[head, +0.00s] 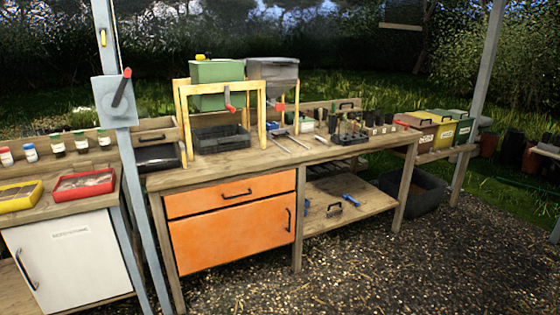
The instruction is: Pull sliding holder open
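A wooden front with a black handle (149,138) shows to the left, beside the bench, above a dark rounded thing (157,158). I cannot tell which of these is the sliding holder. Neither of my grippers is in view.
A white cabinet (75,255) stands at the left. A grey-blue post (140,210) with a switch box (113,101) rises between it and the bench. A green hopper (217,72) and grey hopper (273,70) stand on the bench. The gravel (390,270) in front is clear.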

